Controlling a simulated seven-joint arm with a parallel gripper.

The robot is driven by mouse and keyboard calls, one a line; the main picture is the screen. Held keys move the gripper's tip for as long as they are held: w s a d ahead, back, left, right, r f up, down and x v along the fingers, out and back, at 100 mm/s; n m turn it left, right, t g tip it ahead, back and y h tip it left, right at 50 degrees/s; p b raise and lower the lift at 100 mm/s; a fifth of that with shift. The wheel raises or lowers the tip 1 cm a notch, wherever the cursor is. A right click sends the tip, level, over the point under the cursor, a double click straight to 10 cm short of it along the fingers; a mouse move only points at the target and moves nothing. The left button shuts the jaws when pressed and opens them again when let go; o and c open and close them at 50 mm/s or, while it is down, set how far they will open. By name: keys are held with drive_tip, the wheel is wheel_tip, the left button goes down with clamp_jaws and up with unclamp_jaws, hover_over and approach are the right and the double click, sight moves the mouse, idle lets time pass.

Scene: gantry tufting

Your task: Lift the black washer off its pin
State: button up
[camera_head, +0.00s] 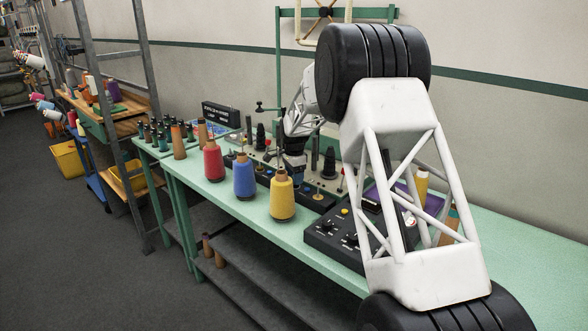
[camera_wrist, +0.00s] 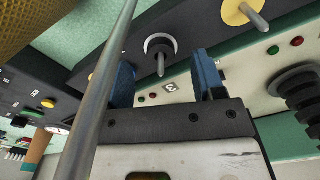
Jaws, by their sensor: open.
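The black washer (camera_wrist: 160,43) sits around a short metal pin (camera_wrist: 161,65) in the wrist view, with a pale ring showing around its edge. My gripper (camera_wrist: 163,76) is open and empty. Its two blue fingers stand apart on either side of the pin in that picture, and I see no contact with the washer. In the head view my gripper (camera_head: 293,163) is small and points down over the dark panels at the back of the bench. The washer cannot be made out there.
A yellow washer (camera_wrist: 235,12) on another pin is near the wrist view's top. A metal rod (camera_wrist: 100,90) crosses close to the left finger. Red (camera_head: 213,160), blue (camera_head: 243,176) and yellow (camera_head: 281,194) thread cones stand in front of the panels; a control box (camera_head: 335,240) is right.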

sight(294, 187)
drive_tip(key=shift+f, duration=1.4)
drive_tip(key=c, duration=1)
drive_tip(key=shift+r, duration=0.1)
drive_tip(key=shift+r, duration=0.1)
drive_tip(key=shift+r, duration=3.5)
